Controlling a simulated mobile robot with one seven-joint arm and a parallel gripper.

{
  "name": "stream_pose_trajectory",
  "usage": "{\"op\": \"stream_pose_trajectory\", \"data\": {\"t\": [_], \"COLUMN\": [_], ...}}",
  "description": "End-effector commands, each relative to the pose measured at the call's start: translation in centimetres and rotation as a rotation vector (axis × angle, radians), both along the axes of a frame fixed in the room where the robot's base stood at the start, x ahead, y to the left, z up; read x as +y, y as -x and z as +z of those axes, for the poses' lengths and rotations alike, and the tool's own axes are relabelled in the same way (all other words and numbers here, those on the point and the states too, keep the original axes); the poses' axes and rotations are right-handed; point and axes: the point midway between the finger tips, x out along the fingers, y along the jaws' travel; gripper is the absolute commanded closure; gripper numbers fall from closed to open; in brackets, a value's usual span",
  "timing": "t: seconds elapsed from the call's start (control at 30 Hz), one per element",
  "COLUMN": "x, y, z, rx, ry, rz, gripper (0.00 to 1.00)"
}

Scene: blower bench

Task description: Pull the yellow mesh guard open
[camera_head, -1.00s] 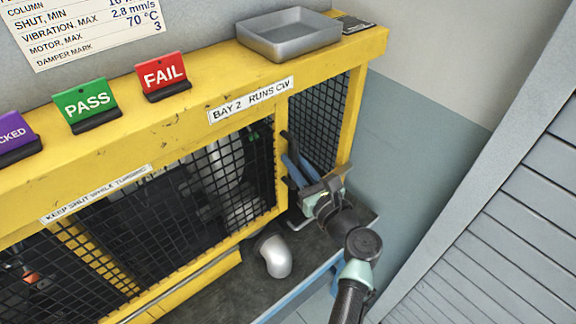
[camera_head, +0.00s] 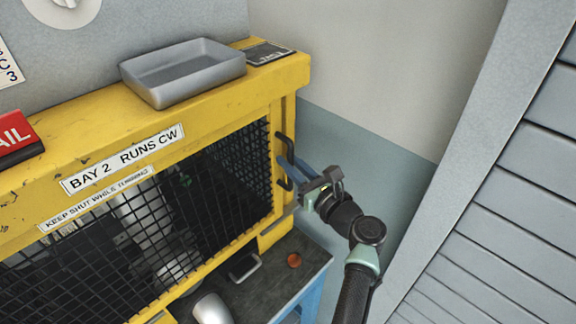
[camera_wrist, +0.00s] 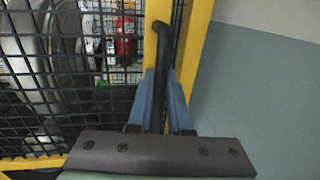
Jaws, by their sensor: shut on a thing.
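The yellow mesh guard (camera_head: 200,200) has black wire mesh in a yellow frame on the bench front, with a "keep shut" label near its top. Its right edge is near the bench's right end. A black bar handle (camera_head: 280,146) stands on that edge. In the wrist view the handle (camera_wrist: 163,45) runs down between my blue fingers, beside the yellow frame. My gripper (camera_head: 290,168) is shut on the handle; it also shows in the wrist view (camera_wrist: 161,98).
A grey tray (camera_head: 185,75) sits on the yellow bench top (camera_head: 200,115). A grey slatted panel (camera_head: 500,190) stands at right, near my arm.

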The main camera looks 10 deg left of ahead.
Motion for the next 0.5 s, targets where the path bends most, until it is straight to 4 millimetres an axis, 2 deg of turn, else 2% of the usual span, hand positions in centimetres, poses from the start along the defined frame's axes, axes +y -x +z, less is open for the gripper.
{"op": "stream_pose_trajectory", "data": {"t": [0.27, 0.3, 0.43, 0.5], "x": [-0.12, -0.11, -0.09, -0.06], "y": [-0.03, -0.02, -0.01, 0.00], "z": [-0.02, -0.02, -0.03, -0.04], "rx": [0.000, 0.001, 0.001, 0.001], "ry": [0.001, 0.002, 0.002, 0.002], "rz": [-0.002, -0.002, -0.001, -0.001], "gripper": [1.00, 0.79, 0.56, 0.53]}}
